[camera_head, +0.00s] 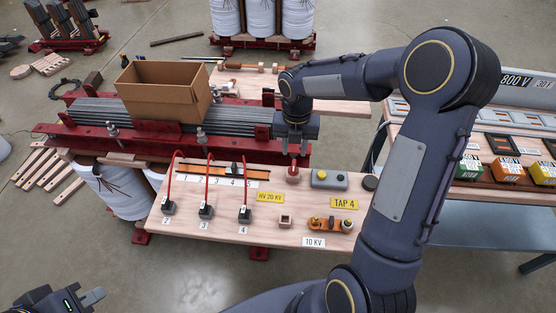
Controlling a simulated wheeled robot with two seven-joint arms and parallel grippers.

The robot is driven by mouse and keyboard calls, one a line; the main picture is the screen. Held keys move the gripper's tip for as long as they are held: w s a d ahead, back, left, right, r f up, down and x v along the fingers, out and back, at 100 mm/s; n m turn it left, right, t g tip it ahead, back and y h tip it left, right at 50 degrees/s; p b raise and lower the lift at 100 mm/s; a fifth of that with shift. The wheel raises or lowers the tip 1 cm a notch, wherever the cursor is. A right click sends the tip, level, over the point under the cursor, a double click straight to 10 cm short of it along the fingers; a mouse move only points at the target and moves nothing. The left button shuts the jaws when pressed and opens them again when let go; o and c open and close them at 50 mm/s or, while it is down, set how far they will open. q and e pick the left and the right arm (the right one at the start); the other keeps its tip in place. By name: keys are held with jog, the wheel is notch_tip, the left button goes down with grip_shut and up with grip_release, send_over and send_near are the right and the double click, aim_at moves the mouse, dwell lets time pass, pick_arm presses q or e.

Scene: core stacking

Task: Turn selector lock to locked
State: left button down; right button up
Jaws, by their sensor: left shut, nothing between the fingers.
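A wooden board (262,228) on the bench carries a slotted selector strip (210,170) with numbered marks and a black slider (235,168). A red upright piece (293,164) on a small wooden block (293,177) stands at the board's back edge. My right gripper (295,150) points down directly over this red piece; whether it grips it is unclear. An orange piece with dark parts (331,224) lies near a "10 KV" label, below a yellow "TAP 4" label (344,203). I cannot tell which part is the lock. My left gripper (98,296) is shut and empty at the lower left.
A cardboard box (165,92) stands on the metal core. Green and orange blocks (507,170) lie on the right table.

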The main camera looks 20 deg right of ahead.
aim_at(294, 164)
notch_tip(294, 164, down, 6)
jog(key=shift+f+b, duration=0.25)
jog(key=shift+b, duration=0.1)
jog(key=shift+s, duration=0.1)
grip_shut()
